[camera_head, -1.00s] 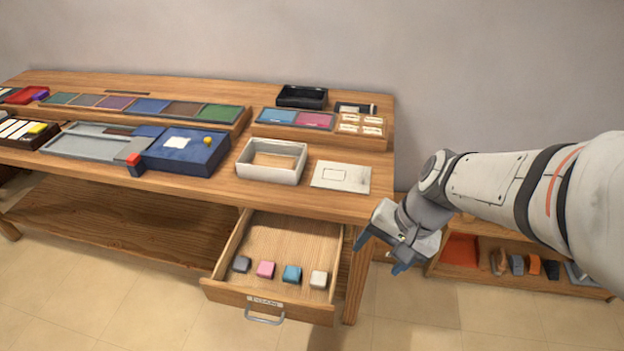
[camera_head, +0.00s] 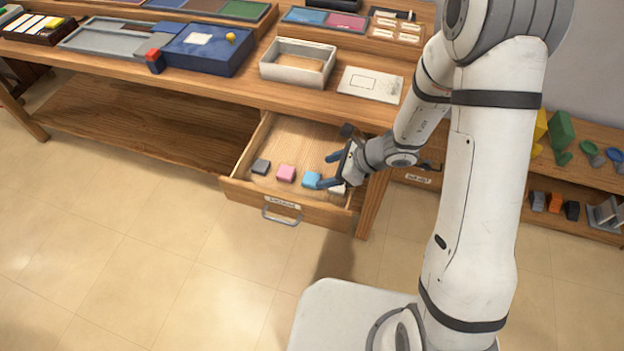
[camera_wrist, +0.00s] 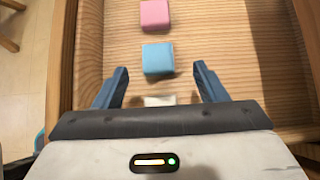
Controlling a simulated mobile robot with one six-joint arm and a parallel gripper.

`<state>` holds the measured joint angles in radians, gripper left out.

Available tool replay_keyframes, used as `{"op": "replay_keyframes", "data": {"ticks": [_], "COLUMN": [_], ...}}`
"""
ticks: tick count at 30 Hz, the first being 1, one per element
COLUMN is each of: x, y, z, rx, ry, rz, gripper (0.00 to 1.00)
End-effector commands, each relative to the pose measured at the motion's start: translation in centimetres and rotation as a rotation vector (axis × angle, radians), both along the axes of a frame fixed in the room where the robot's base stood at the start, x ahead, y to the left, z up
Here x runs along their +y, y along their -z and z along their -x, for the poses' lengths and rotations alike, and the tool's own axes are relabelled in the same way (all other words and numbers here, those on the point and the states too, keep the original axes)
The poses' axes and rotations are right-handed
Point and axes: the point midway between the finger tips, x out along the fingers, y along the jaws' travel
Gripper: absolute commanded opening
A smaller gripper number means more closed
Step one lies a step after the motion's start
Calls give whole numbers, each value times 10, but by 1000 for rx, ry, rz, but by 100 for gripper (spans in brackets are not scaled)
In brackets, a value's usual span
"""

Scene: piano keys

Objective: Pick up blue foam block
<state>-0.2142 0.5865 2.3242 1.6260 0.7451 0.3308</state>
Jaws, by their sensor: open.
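The blue foam block (camera_head: 311,179) lies in the open drawer (camera_head: 240,192), between a pink block (camera_head: 286,173) and a white block (camera_head: 337,189). In the wrist view the blue block (camera_wrist: 158,59) lies ahead of my fingertips, roughly centred between them. The pink block (camera_wrist: 155,14) is beyond it, and the white block (camera_wrist: 160,100) shows partly between my fingers, cut off by the gripper body. My gripper (camera_head: 328,170) is open and empty, over the right part of the drawer, close to the blue block. It hides part of the white block.
A dark grey block (camera_head: 261,166) lies at the drawer's left. The drawer's walls and front surround the blocks. The tabletop above holds a white tray (camera_head: 297,63) and a pale card (camera_head: 370,84). A small shelf (camera_head: 590,228) stands at the right.

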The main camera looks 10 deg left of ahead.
Motion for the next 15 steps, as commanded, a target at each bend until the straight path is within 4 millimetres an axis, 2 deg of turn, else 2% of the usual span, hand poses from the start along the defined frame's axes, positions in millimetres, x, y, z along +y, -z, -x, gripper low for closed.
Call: {"op": "replay_keyframes", "data": {"ticks": [9, 15], "x": [28, 37], "y": [35, 43], "z": [2, 0], "rx": [1, -1], "ry": [-4, -1], "rz": [1, 0], "gripper": [65, 65]}}
